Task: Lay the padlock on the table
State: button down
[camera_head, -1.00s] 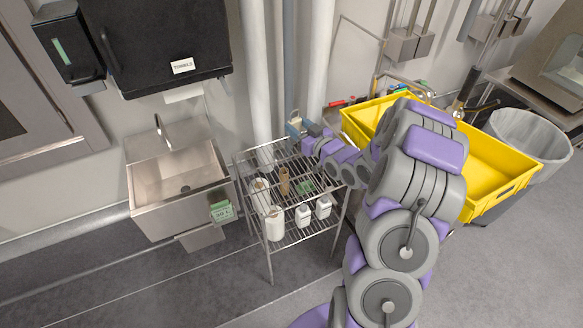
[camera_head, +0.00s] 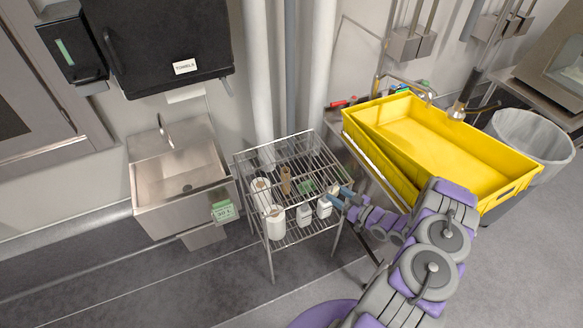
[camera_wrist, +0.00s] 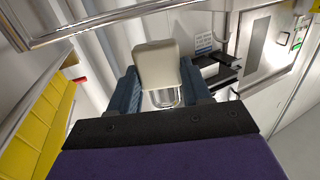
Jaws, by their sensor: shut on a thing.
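My gripper (camera_head: 338,197) is beside the right front corner of the wire rack, with its blue fingers pointing left. In the wrist view, my gripper (camera_wrist: 158,80) is shut on the padlock (camera_wrist: 158,62). The padlock has a pale beige body and a metal shackle on the side nearer the wrist. I cannot make the padlock out clearly in the head view. A metal table edge (camera_head: 362,158) shows left of the yellow bin. In the wrist view, a metal rail (camera_wrist: 130,18) crosses above the padlock.
The wire rack (camera_head: 262,158) holds several white bottles and containers, a brown item (camera_head: 286,180) and a green item (camera_head: 306,187). The yellow bin (camera_head: 450,150) is at right, with a grey waste bin (camera_head: 535,140) beyond. A steel sink (camera_head: 180,185) stands left. The front floor is open.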

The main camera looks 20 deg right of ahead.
jog(key=shift+a+f, duration=0.2)
jog(key=b, duration=0.2)
send_over(300, 179)
jog(key=v, duration=0.4)
jog(key=shift+s+f, duration=0.1)
jog(key=shift+f, duration=0.1)
jog(key=x, duration=0.2)
jog(key=b+x, duration=0.1)
jog(key=x, duration=0.1)
jog(key=shift+f, duration=0.55)
jog(key=shift+f+b, duration=0.15)
jog(key=shift+b, duration=0.15)
jog(key=c, duration=0.5)
grip_release()
